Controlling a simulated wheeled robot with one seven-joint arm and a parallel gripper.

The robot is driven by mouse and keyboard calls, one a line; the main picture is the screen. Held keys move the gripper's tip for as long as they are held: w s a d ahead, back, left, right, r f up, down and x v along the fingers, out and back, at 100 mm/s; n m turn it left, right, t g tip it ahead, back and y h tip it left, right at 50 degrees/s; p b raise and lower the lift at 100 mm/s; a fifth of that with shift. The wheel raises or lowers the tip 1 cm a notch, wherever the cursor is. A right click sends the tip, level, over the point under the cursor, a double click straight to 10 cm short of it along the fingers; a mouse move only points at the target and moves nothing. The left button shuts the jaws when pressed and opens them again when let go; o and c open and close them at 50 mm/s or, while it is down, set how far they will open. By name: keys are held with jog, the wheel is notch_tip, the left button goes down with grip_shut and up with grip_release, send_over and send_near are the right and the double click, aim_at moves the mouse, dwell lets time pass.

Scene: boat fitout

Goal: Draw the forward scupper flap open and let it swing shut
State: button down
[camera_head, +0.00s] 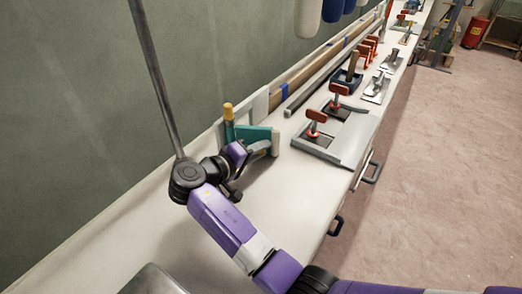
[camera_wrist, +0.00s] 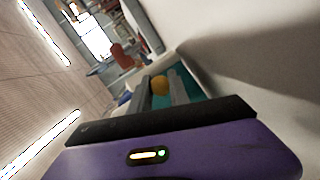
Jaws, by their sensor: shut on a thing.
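A teal block-like fitting (camera_head: 257,133) stands on the white bench beside the wall, with a pale grey upright plate behind it. A green post with a yellow top (camera_head: 228,111) rises at its left end. My gripper (camera_head: 262,148) is low against the near side of the fitting. In the wrist view my gripper (camera_wrist: 161,92) is shut on a round yellow knob (camera_wrist: 159,85) between its two grey fingers, with teal (camera_wrist: 190,82) just beyond. I cannot tell whether this knob is the yellow top. The flap's hinge and opening are hidden, so how far it stands open does not show.
A grey board with red-handled clamps (camera_head: 316,118) lies to the right along the bench (camera_head: 110,235). Several metal tools and more clamps stand farther back. Long bars lie by the wall. Drawer handles (camera_head: 336,226) stick out from the bench front.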

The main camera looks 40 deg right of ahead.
jog(key=shift+f, duration=0.1)
jog(key=c, duration=1.2)
grip_release()
jog(key=shift+c, duration=0.2)
jog(key=shift+v, duration=3.9)
jog(key=shift+p, duration=0.35)
